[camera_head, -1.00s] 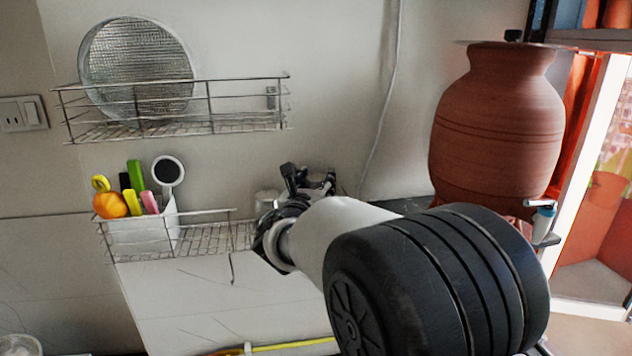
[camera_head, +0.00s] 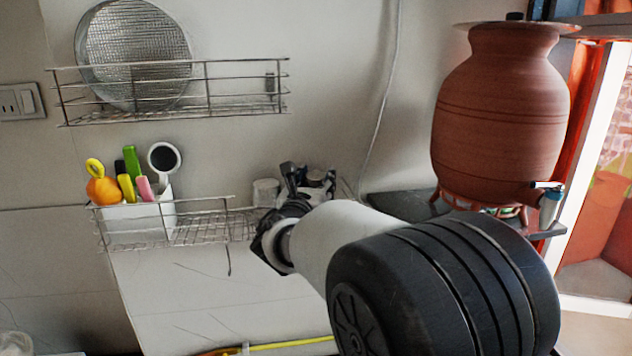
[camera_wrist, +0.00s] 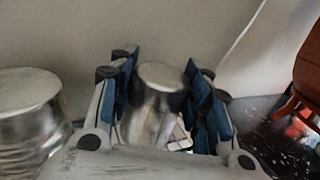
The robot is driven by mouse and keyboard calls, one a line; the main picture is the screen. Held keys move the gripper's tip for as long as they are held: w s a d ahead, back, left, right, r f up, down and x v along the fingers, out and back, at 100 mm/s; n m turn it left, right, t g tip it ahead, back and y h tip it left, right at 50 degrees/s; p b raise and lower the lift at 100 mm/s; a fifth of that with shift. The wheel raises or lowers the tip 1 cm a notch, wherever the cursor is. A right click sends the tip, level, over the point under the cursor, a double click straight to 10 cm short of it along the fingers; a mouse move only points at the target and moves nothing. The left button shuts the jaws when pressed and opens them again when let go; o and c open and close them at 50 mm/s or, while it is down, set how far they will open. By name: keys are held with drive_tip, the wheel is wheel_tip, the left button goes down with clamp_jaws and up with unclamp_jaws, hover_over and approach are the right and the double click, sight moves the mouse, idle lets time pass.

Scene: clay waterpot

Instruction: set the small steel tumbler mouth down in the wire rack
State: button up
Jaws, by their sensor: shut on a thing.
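The small steel tumbler (camera_wrist: 158,103) is between the blue-padded fingers of my gripper (camera_wrist: 160,88) in the wrist view, which is shut on it. It looks roughly upright, with a pale round end uppermost; I cannot tell surely whether that end is base or mouth. In the head view my gripper (camera_head: 308,182) is at the right end of the lower wire rack (camera_head: 205,232), beside a steel vessel (camera_head: 266,192). My arm hides much of the grip there, and contact between tumbler and rack cannot be told.
A larger ribbed steel vessel (camera_wrist: 28,112) stands left of my gripper in the wrist view. The lower rack holds a white utensil box (camera_head: 140,220); its middle is bare. An upper rack (camera_head: 235,92) holds a round sieve (camera_head: 135,50). A clay pot (camera_head: 500,115) stands on a dark shelf (camera_head: 400,205).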

wheel_tip(320, 180, down, 3)
drive_tip(key=shift+f+g, duration=0.15)
drive_tip(key=shift+g, duration=0.15)
drive_tip(key=o, duration=1.2)
drive_tip(key=shift+s, duration=0.1)
drive_tip(key=shift+o, duration=0.2)
drive_tip(key=shift+s, duration=0.15)
drive_tip(key=shift+s+a, duration=0.2)
drive_tip(key=shift+s, duration=0.3)
drive_tip(key=s+a+r, duration=0.1)
drive_tip(key=s+r, duration=0.1)
drive_tip(key=s, duration=0.4)
drive_tip(key=shift+s+a, duration=0.15)
drive_tip(key=shift+r, duration=0.1)
